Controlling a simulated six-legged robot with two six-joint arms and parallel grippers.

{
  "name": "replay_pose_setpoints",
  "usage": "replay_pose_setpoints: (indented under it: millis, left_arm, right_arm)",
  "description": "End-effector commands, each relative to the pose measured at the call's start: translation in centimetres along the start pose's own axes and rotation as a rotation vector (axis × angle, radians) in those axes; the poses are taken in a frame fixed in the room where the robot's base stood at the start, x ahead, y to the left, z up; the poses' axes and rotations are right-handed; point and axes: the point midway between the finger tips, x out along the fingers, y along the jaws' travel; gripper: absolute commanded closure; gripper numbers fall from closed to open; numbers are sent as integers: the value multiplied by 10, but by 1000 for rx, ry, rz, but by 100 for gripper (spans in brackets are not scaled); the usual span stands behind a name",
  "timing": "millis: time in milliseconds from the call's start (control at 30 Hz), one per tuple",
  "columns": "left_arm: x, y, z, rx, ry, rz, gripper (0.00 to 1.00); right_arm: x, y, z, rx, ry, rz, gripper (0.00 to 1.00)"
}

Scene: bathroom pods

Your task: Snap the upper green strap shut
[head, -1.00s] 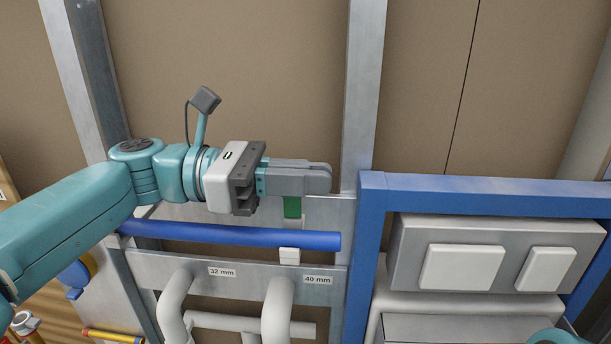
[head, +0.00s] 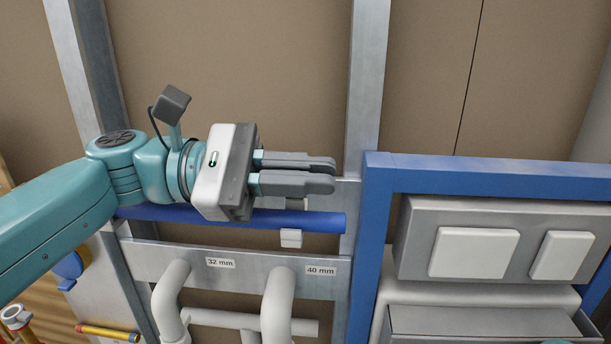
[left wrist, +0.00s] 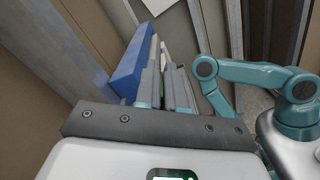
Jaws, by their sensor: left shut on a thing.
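My left gripper (head: 334,174) is in front of the upper rail, with its two grey fingers close together and pointing right. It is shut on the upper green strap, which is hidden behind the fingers. A white block (head: 291,238), probably the strap's catch, sits just below the fingers at the lower edge of the blue pipe (head: 324,222). My right gripper is not in view.
A blue frame (head: 372,240) stands close to the right of the fingertips, around a grey box (head: 505,240) with white plates. Below the pipe is a metal rail (head: 190,260) labelled 32 mm and 40 mm, with white bent pipes (head: 277,305) in front.

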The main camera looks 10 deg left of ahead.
Motion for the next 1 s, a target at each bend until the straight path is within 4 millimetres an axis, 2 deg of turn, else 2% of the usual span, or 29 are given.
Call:
replay_pose_setpoints:
  millis: [500,533,567,867,1000]
  left_arm:
    - [1,-1,0,21,-1,-1,100]
    - [1,-1,0,21,-1,-1,82]
    - [0,-1,0,21,-1,-1,72]
    - [0,-1,0,20,0,0,70]
    - [-14,-1,-1,21,2,2,70]
  right_arm:
    - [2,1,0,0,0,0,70]
    - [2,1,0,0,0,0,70]
    - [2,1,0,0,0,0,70]
    - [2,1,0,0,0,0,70]
    - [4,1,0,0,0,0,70]
